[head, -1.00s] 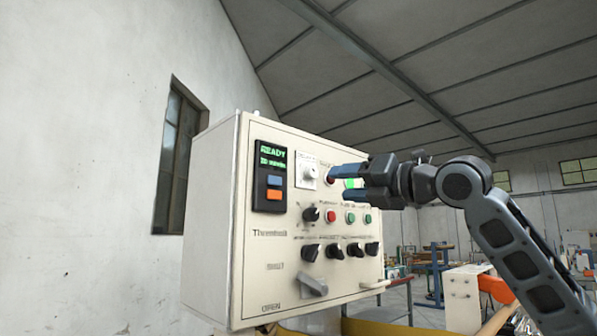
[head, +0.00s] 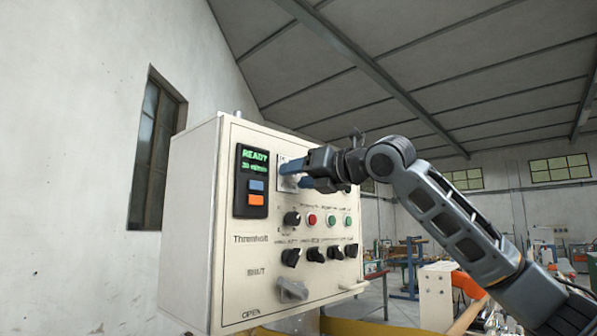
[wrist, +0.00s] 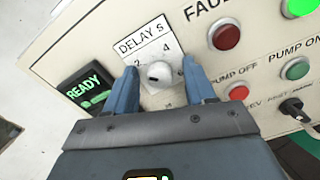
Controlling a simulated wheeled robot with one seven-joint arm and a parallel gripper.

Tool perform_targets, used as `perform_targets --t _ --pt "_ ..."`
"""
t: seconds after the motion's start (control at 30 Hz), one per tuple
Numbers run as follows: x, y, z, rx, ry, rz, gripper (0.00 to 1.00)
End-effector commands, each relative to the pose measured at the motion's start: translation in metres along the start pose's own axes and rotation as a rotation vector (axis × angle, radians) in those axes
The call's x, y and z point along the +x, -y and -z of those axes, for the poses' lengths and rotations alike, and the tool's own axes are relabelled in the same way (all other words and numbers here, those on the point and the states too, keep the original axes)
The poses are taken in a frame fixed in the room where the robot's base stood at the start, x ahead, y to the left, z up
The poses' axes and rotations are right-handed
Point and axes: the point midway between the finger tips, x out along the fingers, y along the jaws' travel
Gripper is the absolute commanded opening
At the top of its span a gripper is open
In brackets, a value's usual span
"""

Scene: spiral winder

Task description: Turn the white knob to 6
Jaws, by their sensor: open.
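The white knob (wrist: 160,75) sits on a white dial plate marked "DELAY S" (wrist: 146,46) in the wrist view, with the numbers 2 and 4 readable and a dark mark on its face. My gripper (wrist: 164,82) is open, with one blue finger on each side of the knob; I cannot tell whether they touch it.
A READY display (head: 252,180) is left of the dial. A red lamp (wrist: 224,36) is close to the right finger. Red and green buttons, black knobs (head: 292,219) and a grey handle (head: 292,290) are lower on the panel.

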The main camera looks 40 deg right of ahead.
Motion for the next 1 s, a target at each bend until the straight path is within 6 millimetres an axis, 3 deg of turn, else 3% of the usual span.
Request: perform_targets --t 0.3,0.87,1.0 --pt "0.0037 0.0 0.0006 -0.001 0.0 0.0 0.55" --pt "0.0034 0.0002 0.0003 0.0 0.0 0.0 0.02" --pt "0.0034 0.0002 0.0003 0.002 0.0 0.001 0.0"
